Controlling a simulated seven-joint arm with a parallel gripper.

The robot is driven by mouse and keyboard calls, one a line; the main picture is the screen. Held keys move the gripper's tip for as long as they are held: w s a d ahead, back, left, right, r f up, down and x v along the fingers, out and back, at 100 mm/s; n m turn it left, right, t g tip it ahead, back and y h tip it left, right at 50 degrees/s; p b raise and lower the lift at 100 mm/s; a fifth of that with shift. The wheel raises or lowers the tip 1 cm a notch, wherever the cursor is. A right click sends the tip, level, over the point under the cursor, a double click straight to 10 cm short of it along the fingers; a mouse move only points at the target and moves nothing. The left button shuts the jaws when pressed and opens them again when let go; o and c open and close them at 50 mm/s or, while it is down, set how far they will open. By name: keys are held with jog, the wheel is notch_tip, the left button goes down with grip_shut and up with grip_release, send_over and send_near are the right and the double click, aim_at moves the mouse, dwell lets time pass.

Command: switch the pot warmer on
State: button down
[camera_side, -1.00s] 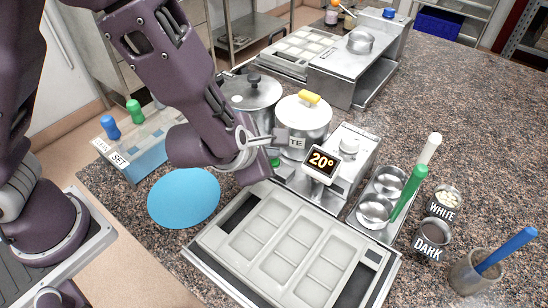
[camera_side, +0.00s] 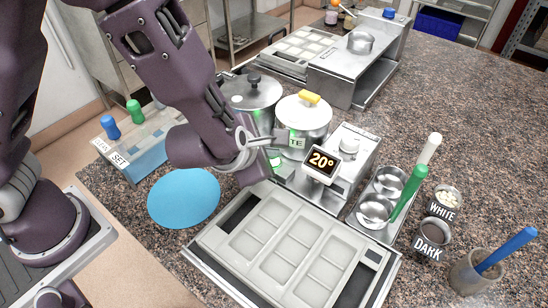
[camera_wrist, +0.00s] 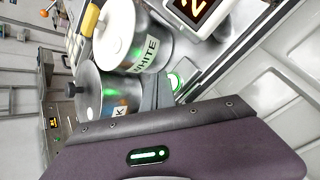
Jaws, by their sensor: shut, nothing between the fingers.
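The pot warmer holds a metal pot (camera_side: 304,118) labelled WHITE with a yellow knob, and a metal pot (camera_side: 252,92) with a dark knob. Beside the pots, a round switch (camera_wrist: 175,82) glows green in the wrist view. A green glow also falls on the white pot's label in the side view. My gripper (camera_wrist: 160,90) is shut and empty, its fingertips close beside the switch. I cannot tell whether they touch it. The hand hides part of the warmer in the side view.
A display (camera_side: 322,164) reads 20°. A chocolate mould (camera_side: 300,245) lies in front, and a blue round mat (camera_side: 184,198) to the left. Metal bowls (camera_side: 375,210) with upright green and white handles stand to the right. Open counter lies at the far right.

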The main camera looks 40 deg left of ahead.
jog(key=shift+r, duration=3.1)
jog(key=s+a+r+n+g+y, duration=0.15)
jog(key=s+a+r+n, duration=0.3)
jog(key=a+n, duration=0.55)
jog(key=s+a+r+n+g+y, duration=0.15)
jog(key=s+a+r+n, duration=0.35)
jog(key=n, duration=0.9)
jog(key=s+d+r+n+h, duration=0.1)
jog(key=s+n+h, duration=0.3)
jog(key=s+n, duration=0.8)
jog(key=n, duration=0.7)
jog(key=shift+d+r+n+g, duration=0.25)
jog(key=shift+d+n+g, duration=0.05)
jog(key=shift+n, duration=0.1)
